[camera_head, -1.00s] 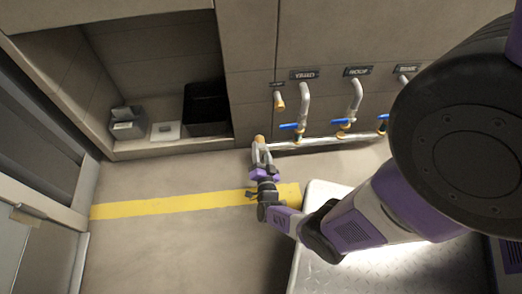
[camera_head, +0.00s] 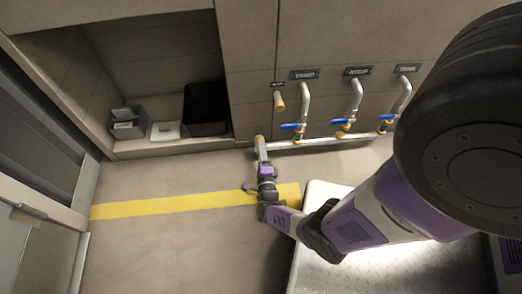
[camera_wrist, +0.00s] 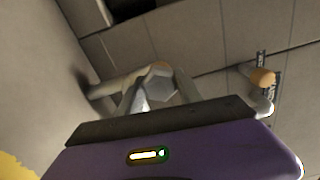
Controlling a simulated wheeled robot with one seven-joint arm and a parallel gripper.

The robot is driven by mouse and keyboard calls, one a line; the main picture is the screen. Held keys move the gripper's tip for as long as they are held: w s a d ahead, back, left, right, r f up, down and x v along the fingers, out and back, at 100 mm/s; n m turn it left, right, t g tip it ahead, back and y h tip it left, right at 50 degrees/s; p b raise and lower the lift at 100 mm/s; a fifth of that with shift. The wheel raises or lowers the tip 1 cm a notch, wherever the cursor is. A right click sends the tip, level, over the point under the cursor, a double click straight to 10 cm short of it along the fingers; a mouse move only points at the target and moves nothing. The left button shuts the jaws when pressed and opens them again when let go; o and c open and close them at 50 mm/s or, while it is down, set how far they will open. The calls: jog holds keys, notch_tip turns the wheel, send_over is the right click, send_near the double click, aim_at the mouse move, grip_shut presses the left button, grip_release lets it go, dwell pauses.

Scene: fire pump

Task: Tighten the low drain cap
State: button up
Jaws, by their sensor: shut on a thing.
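The low drain cap (camera_head: 259,138), small and brass-yellow, sits at the left end of the low horizontal pipe near the floor. My gripper (camera_head: 261,149) reaches to it from the front and is shut on it. In the wrist view, the two grey fingers of my gripper (camera_wrist: 160,98) stand either side of a pale hexagonal end, the cap (camera_wrist: 157,82). The fingers and gripper body hide part of the cap. How tight it sits cannot be told.
The horizontal pipe (camera_head: 335,141) runs right from the cap, with blue-handled valves (camera_head: 292,126) above. A capped stub (camera_head: 279,101) sticks out higher. A black bin (camera_head: 206,108) stands in the left recess. A metal plate platform (camera_head: 315,272) lies front right. The floor at left is clear.

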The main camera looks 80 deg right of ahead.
jog(key=m, duration=0.5)
jog(key=shift+m, duration=0.4)
jog(key=shift+s+f, duration=0.1)
dwell(0.3)
jog(key=o, duration=1.4)
jog(key=shift+c, duration=0.2)
jog(key=p+v, duration=0.1)
jog(key=v, duration=0.7)
jog(key=shift+p, duration=0.3)
